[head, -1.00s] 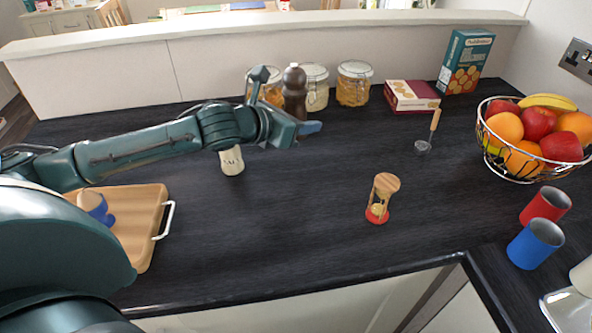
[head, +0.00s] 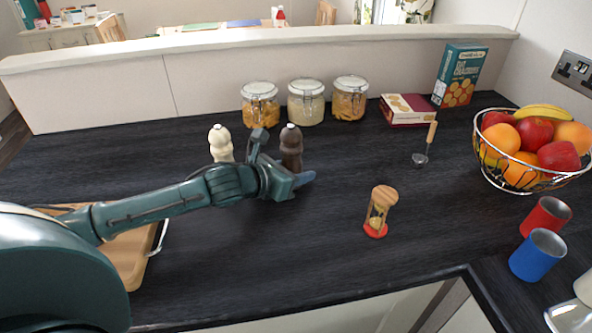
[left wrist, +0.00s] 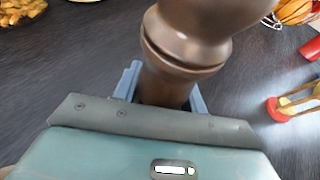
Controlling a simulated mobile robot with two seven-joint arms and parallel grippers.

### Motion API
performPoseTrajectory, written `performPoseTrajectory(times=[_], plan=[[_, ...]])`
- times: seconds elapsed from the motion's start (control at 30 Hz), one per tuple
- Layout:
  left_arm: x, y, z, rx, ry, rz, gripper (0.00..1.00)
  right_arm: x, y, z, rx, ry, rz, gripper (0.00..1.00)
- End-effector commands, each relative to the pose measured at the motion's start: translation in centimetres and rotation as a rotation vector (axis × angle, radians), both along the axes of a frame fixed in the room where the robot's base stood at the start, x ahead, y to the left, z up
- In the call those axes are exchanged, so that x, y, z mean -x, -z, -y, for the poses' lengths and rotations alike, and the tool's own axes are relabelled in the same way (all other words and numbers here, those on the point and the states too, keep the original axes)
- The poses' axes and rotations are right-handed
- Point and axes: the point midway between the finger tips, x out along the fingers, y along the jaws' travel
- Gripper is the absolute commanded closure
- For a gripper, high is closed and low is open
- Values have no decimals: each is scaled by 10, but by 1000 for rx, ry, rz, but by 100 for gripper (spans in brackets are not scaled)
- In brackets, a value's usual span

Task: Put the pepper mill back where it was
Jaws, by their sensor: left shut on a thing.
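The pepper mill (head: 291,143) is dark brown with a rounded head and looks upright in the head view. My left gripper (head: 292,181) is shut on its lower part. In the left wrist view the brown mill (left wrist: 180,45) rises between the two grey-blue fingers. The gripper hides its base, so I cannot tell whether it touches the worktop. A cream mill (head: 221,145) of similar shape stands to its left, partly behind my arm. My right gripper is not in view.
Three glass jars (head: 306,103) stand behind the mills. A sand timer (head: 379,211) is to the right, with a wood-handled utensil (head: 425,150) farther back. The fruit basket (head: 486,160) and two cups (head: 537,254) are at far right. A wooden board (head: 128,262) lies left. The front middle worktop is clear.

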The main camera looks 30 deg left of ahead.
Motion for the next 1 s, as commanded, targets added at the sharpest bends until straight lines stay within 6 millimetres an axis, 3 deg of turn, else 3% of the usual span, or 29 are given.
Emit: performPoseTrajectory(times=[0.03,0.07,0.3,0.67,1.0], plan=[[0,1,0,-1,0,1,80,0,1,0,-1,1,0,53],[0,2,0,0,0,-1,58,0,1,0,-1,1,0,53],[0,2,0,0,0,-1,38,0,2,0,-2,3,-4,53],[3,-2,-2,-2,-1,-1,37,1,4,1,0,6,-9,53],[60,-22,-22,-9,1,-5,37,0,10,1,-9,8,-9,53]])
